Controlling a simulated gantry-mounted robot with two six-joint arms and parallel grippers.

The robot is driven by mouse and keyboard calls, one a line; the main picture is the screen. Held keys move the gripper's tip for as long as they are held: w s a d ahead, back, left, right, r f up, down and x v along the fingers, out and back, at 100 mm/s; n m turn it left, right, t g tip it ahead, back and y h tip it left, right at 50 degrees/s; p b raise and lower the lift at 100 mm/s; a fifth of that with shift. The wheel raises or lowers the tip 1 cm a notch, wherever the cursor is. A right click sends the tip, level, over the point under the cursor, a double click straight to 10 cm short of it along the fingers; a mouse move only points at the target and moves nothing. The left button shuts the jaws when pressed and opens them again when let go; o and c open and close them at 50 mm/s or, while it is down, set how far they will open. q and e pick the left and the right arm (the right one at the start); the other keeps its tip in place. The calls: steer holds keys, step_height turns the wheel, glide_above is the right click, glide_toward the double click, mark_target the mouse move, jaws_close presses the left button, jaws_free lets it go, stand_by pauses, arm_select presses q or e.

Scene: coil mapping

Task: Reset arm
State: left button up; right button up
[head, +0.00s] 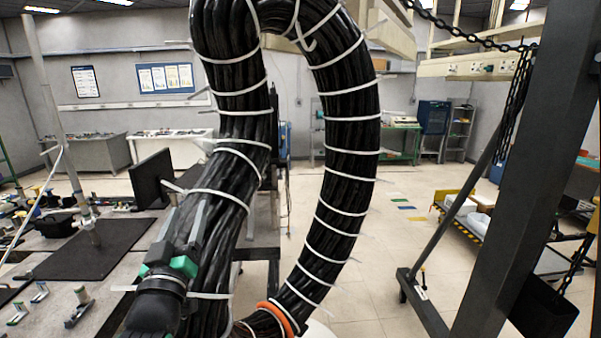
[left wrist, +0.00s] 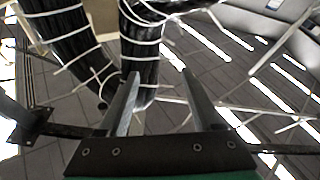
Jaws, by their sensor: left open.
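A thick black cable coil (head: 350,125) bound with many white ties hangs in a large loop in the middle of the head view. Its top runs out of the picture. My left gripper (head: 190,222) is in front of the coil's left strand, with its fingers pointing up. In the left wrist view the left gripper (left wrist: 161,73) has its two grey fingers well apart and nothing between them is seen to be held. The coil (left wrist: 140,48) shows there beyond the left finger; I cannot tell whether they touch. My right gripper is in neither view.
A workbench with a dark mat (head: 90,250), a black monitor (head: 153,180) and small fixtures stands at the left. A dark post (head: 520,170) with a hanging chain is at the right. A yellow-edged cart (head: 465,225) stands behind it.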

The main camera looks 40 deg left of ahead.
arm_select(q)
steer(key=s+d+r+m+t+h, duration=0.2)
steer(key=d+r+m+t+h, duration=0.6)
steer(key=d, duration=0.7)
steer(key=s+d+r+m+t+h, duration=0.2)
steer(key=d+r+m+t+h, duration=0.3)
steer(key=d+r+h, duration=0.85)
step_height(320, 180, up, 11)
steer(key=w+d+g+y+p, duration=0.1)
steer(key=y+p, duration=0.3)
steer(key=p, duration=1)
steer(key=shift+w+r+p, duration=0.15)
steer(key=shift+p, duration=0.15)
steer(key=shift+y, duration=0.35)
